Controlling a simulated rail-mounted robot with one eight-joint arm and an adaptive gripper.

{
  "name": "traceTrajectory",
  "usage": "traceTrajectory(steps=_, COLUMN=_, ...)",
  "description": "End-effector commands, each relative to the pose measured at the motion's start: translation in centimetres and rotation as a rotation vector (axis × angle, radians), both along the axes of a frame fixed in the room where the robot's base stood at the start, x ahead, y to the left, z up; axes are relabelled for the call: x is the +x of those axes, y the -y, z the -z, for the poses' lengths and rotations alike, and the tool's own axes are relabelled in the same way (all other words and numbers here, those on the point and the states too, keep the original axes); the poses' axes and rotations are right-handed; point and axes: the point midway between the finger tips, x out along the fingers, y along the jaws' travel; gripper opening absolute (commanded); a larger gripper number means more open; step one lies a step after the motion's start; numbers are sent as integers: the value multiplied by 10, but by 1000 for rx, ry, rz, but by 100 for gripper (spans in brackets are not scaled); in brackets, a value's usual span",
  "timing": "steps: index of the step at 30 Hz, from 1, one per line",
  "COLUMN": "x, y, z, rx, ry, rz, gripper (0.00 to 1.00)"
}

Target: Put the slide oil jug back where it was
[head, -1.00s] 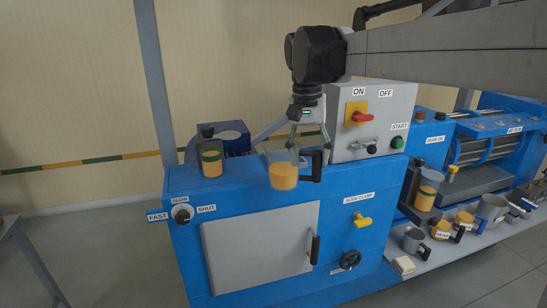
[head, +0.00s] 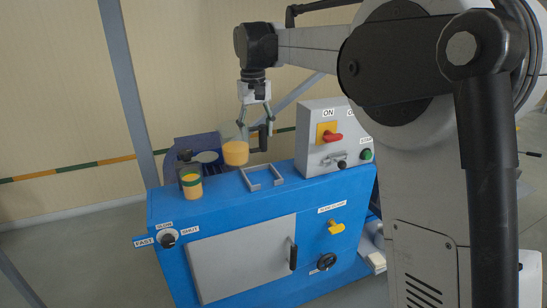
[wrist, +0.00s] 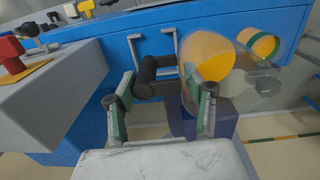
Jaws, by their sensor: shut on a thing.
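A clear jug of orange oil (head: 235,153) with a black handle hangs in the air above the far part of the blue machine's top. No label shows on it. My gripper (head: 258,128) is shut on the handle (wrist: 150,75), which lies between the fingers in the wrist view. The jug body (wrist: 208,58) is on the right there. A grey square bracket (head: 262,177) lies empty on the blue top, nearer the camera and to the right of the jug. It also shows in the wrist view (wrist: 135,48).
A dark-capped oil bottle with a green band (head: 190,182) stands on the left of the blue top (head: 220,197). A grey control box (head: 318,158) with a red-handled switch (head: 333,137) stands on the right. My arm hides the shelf side.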

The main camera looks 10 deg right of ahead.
Motion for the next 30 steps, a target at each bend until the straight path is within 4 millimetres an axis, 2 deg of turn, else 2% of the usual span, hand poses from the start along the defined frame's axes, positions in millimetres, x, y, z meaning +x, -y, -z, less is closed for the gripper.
traceTrajectory(steps=3, x=13, y=21, z=13, rx=0, ry=0, rz=4, gripper=0)
traceTrajectory(steps=13, x=43, y=68, z=46, rx=0, ry=0, rz=4, gripper=0)
traceTrajectory(steps=20, x=50, y=77, z=56, rx=0, ry=0, rz=1, gripper=0)
traceTrajectory(steps=30, x=49, y=77, z=92, rx=0, ry=0, rz=2, gripper=0)
